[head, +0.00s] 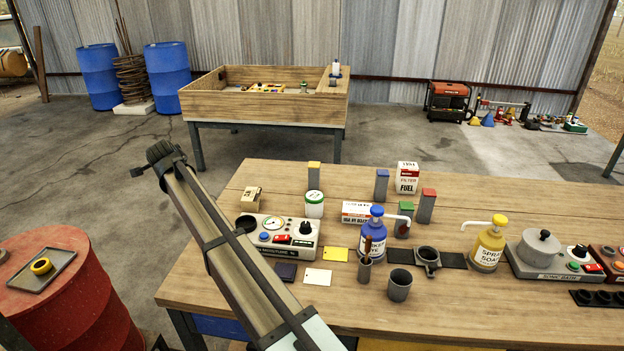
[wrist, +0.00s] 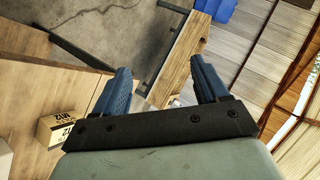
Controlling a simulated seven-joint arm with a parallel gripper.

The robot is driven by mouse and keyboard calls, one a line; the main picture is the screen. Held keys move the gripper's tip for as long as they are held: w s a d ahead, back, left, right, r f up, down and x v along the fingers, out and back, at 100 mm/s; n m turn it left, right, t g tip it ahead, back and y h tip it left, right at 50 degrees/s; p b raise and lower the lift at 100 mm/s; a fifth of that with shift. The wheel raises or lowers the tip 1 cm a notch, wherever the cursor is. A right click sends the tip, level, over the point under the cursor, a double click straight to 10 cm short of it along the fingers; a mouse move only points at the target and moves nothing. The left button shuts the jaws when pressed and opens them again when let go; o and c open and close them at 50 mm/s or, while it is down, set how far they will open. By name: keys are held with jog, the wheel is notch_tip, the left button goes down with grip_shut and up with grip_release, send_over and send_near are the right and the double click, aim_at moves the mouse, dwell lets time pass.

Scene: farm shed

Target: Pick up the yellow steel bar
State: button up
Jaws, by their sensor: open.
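The yellow steel bar (head: 314,176) is a short grey upright bar with a yellow top. It stands near the back edge of the workbench, behind a white jar with a green lid. My gripper (wrist: 160,64) is open in the wrist view, with two blue fingers spread apart and nothing between them. In the head view my arm reaches up across the bench's left side, its far end left of and apart from the bar; the fingers cannot be made out there. The bar cannot be made out in the wrist view.
Similar bars with blue (head: 382,186), red (head: 427,206) and green (head: 405,219) tops stand to the right. A small cardboard box (head: 251,197) and a control panel (head: 277,235) sit left and front. A blue spray bottle (head: 372,241) stands nearer the front.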

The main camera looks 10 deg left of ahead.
jog(key=w+d+r+m+h, duration=0.2)
jog(key=w+d+m, duration=0.1)
jog(key=w+d, duration=0.55)
jog(key=m+g+h, duration=0.4)
jog(key=m+g, duration=0.4)
jog(key=g, duration=0.2)
send_over(314, 175)
jog(key=w, duration=0.3)
jog(key=f, duration=0.2)
jog(key=shift+s+f, duration=0.25)
jog(key=shift+f, duration=0.05)
jog(key=shift+d+f, duration=0.1)
jog(key=shift+d, duration=0.15)
jog(key=shift+s+f, duration=0.1)
jog(key=shift+f, duration=0.2)
notch_tip(314, 175, down, 7)
jog(key=shift+f, duration=0.15)
jog(key=shift+s+a+f, duration=0.1)
jog(key=shift+a+f, duration=0.1)
jog(key=shift+f, duration=1.25)
jog(key=shift+s+a+f, duration=0.1)
jog(key=shift+a+f, duration=0.05)
jog(key=shift+f, duration=1.25)
jog(key=shift+c, duration=0.3)
